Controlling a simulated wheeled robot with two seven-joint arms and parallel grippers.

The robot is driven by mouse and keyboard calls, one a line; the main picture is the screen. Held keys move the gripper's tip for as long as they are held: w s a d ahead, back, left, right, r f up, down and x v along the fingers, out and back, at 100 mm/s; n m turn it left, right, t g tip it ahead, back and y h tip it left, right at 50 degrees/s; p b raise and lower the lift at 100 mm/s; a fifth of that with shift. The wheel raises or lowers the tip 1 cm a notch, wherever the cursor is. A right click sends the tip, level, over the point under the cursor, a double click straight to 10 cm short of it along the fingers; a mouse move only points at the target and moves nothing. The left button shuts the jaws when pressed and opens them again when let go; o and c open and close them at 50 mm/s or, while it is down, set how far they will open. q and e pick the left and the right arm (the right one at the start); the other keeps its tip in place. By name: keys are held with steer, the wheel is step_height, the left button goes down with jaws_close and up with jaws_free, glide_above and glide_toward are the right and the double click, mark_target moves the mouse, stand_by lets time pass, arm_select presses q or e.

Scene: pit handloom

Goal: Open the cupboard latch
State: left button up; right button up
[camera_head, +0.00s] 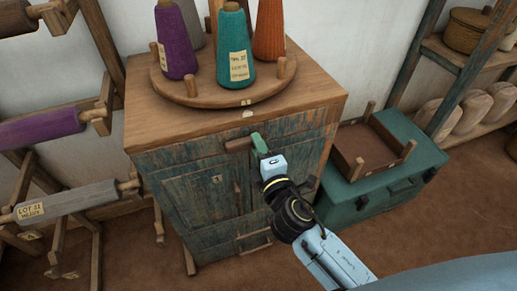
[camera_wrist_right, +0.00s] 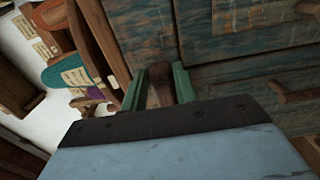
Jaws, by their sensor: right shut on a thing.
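The worn blue-green cupboard (camera_head: 205,195) with a wooden top stands in the middle of the head view. Its latch (camera_head: 237,145), a short brown wooden bar, lies about level near the top of the front. My right gripper (camera_head: 259,142) is at the latch's right end, its green fingers shut on it. In the right wrist view the brown latch (camera_wrist_right: 159,92) sits between the two green fingers of the gripper (camera_wrist_right: 158,80). The fingers hide part of the latch. The cupboard doors look closed. My left gripper is not in view.
A round wooden turntable (camera_head: 225,92) with yarn cones stands on the cupboard top. A green chest (camera_head: 385,175) bearing a wooden tray (camera_head: 368,150) stands close on the right. Yarn rollers on a frame (camera_head: 65,200) are at the left. Shelves stand at the far right.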

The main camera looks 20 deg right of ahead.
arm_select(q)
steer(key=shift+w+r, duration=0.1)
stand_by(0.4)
arm_select(e)
steer(key=o, duration=1)
steer(key=shift+s, duration=0.1)
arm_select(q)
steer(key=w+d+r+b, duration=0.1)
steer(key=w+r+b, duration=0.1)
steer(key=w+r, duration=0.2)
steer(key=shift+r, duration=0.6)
arm_select(e)
steer(key=shift+s+d, duration=0.2)
steer(key=shift+s, duration=6.45)
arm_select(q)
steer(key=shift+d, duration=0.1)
